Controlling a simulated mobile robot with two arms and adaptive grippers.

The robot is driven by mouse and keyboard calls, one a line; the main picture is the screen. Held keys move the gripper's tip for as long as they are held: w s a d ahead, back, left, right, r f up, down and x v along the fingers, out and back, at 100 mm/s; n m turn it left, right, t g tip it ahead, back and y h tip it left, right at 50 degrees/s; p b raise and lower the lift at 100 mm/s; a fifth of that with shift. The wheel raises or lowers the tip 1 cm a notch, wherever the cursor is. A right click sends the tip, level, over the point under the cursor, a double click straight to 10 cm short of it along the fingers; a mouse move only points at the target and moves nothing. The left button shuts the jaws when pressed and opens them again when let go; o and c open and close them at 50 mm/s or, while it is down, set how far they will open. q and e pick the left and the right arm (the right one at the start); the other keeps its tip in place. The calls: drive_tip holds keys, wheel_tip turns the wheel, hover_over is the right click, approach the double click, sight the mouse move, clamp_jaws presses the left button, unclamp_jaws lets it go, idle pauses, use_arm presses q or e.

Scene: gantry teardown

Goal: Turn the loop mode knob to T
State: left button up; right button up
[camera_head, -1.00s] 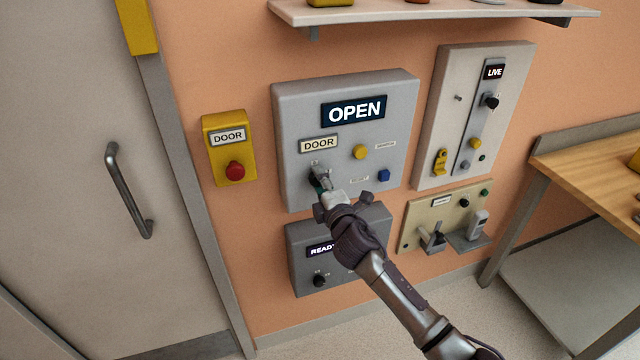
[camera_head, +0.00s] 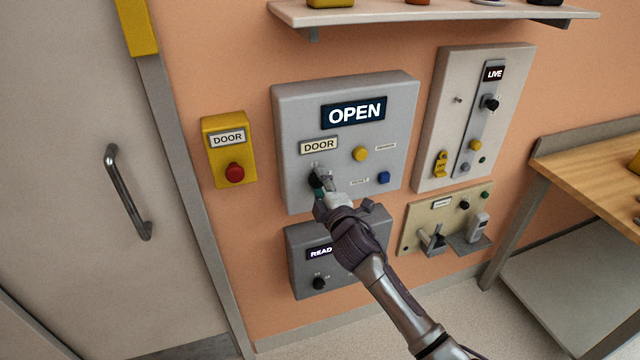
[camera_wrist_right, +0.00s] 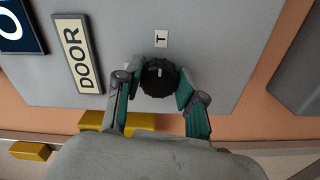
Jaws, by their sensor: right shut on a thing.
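The round black knob (camera_wrist_right: 160,77) is on the grey panel (camera_head: 287,115) with the lit OPEN sign and the DOOR label. In the right wrist view, a white label with the letter T (camera_wrist_right: 161,38) is just above the knob. My right gripper (camera_head: 319,181) is at the lower left of this panel. Its teal-padded fingers (camera_wrist_right: 158,84) are shut on the knob, one on each side. In the head view the gripper hides most of the knob. I cannot clearly tell where the knob's pointer aims. My left gripper is not in view.
A yellow button (camera_head: 360,153) and a blue button (camera_head: 384,178) sit right of the gripper. A dark lower panel (camera_head: 300,285) with a lit sign is partly behind my arm. A yellow door box (camera_head: 213,172) is at left, a workbench (camera_head: 590,163) at right.

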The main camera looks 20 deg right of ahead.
drive_tip(key=o, duration=1.1)
drive_tip(key=shift+o, duration=0.2)
drive_tip(key=s, duration=1.2)
drive_tip(key=shift+d, duration=0.25)
drive_tip(key=shift+f, duration=0.15)
